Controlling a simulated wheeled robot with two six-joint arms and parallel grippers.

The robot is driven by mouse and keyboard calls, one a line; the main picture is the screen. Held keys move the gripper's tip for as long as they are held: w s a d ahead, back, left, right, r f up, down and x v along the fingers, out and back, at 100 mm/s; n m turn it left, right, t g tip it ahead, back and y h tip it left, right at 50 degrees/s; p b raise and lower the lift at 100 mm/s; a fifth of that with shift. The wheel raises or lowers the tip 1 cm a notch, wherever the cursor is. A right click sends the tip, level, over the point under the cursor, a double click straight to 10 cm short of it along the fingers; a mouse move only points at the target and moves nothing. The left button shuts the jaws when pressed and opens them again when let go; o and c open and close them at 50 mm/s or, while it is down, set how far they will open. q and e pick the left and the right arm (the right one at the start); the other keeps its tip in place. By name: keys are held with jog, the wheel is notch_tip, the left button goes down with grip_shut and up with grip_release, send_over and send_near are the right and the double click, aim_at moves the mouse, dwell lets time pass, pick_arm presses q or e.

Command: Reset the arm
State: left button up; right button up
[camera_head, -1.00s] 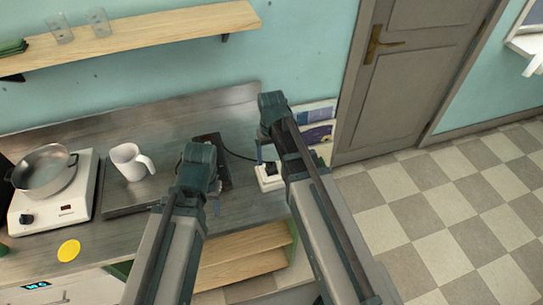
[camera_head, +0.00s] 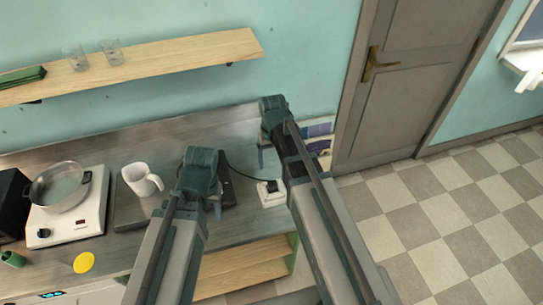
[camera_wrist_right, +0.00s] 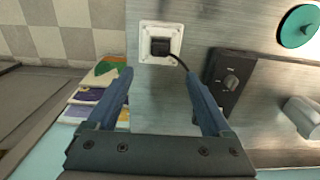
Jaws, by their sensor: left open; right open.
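In the head view both of my arms reach forward over the counter (camera_head: 110,238). My left gripper (camera_head: 216,203) hangs at the end of the left arm, in front of a dark appliance that the arm partly hides. My right gripper (camera_head: 261,157) hangs over the counter's right end, near a white socket with a black plug (camera_head: 271,194). In the right wrist view the fingers of my right gripper (camera_wrist_right: 160,100) are spread wide with nothing held between them. The socket (camera_wrist_right: 147,56) lies beyond the fingertips. The left fingertips are small and partly hidden.
A pot (camera_head: 60,192) stands on a white hot plate (camera_head: 75,228). A white mug (camera_head: 139,180) stands to the right. A yellow disc (camera_head: 84,263) lies near the front edge. A wooden shelf (camera_head: 165,55) runs above. Checkered floor (camera_head: 430,220) lies open at right, before a door (camera_head: 425,80).

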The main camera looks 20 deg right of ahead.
pick_arm(q)
notch_tip(320, 180, down, 6)
jog(key=b, duration=0.6)
pick_arm(e)
jog(key=s+a+f+n, duration=0.1)
jog(key=s+a+f, duration=0.2)
jog(key=s+a, duration=0.2)
jog(key=s+a+f+n+h, duration=0.1)
jog(key=s+a+f+n, duration=0.1)
jog(key=s+a, duration=0.3)
jog(key=s+f, duration=0.1)
jog(key=s, duration=0.3)
jog(key=shift+s+a, duration=0.15)
jog(key=shift+a, duration=0.1)
pick_arm(q)
jog(key=shift+f, duration=0.1)
